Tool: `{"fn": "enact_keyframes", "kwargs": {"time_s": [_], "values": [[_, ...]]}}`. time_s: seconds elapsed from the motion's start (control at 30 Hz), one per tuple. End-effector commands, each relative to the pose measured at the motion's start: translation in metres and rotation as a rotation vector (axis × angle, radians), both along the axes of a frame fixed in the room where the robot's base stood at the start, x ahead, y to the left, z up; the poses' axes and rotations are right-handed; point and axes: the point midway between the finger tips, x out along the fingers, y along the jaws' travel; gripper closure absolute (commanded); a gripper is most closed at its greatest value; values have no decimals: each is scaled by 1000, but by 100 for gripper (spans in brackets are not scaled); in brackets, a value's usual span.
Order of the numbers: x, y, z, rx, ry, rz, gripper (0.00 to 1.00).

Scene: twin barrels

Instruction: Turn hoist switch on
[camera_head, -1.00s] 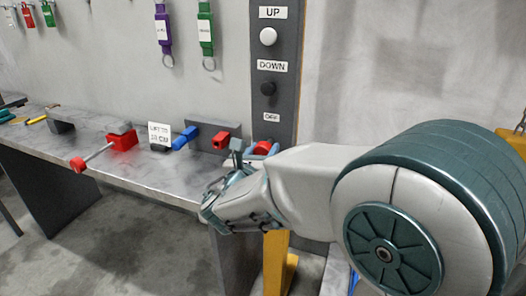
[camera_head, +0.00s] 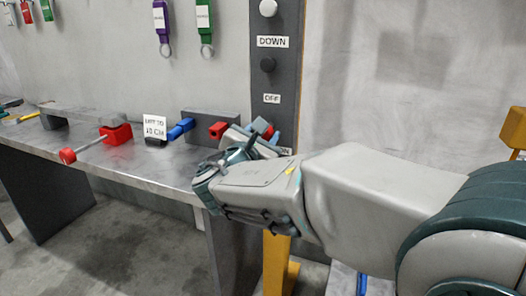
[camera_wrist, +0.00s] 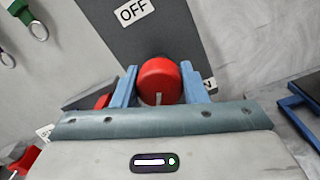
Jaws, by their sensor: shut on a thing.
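The hoist switch is a red round knob (camera_wrist: 160,80) on the dark control panel (camera_wrist: 150,40). In the wrist view it sits between the two blue fingers of my gripper (camera_wrist: 158,88), which is shut on it. A pale mark shows on the knob's lower side, away from the OFF label (camera_wrist: 133,11). The ON label (camera_wrist: 210,86) is mostly hidden behind the right finger. In the head view, the red knob (camera_head: 263,127) is partly covered by my gripper (camera_head: 262,138), below the OFF label (camera_head: 272,98).
The workbench (camera_head: 150,168) is left of my gripper, with a red clamp (camera_head: 117,134), a blue handle (camera_head: 180,129) and a small sign (camera_head: 155,127). Above the switch is a black DOWN button (camera_head: 267,65). A yellow post (camera_head: 276,265) stands below the panel.

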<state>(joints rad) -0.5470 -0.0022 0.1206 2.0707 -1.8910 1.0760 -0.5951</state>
Motion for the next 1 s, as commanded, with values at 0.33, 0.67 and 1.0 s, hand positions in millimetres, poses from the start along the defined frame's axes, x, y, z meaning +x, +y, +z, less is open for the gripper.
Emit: {"fn": "enact_keyframes", "kwargs": {"time_s": [0.33, 0.67, 1.0], "values": [[0, -1, -8, 314, -117, 0, 83], [0, -1, -7, 605, -222, 0, 83], [0, -1, -5, 844, -306, 0, 83]]}}
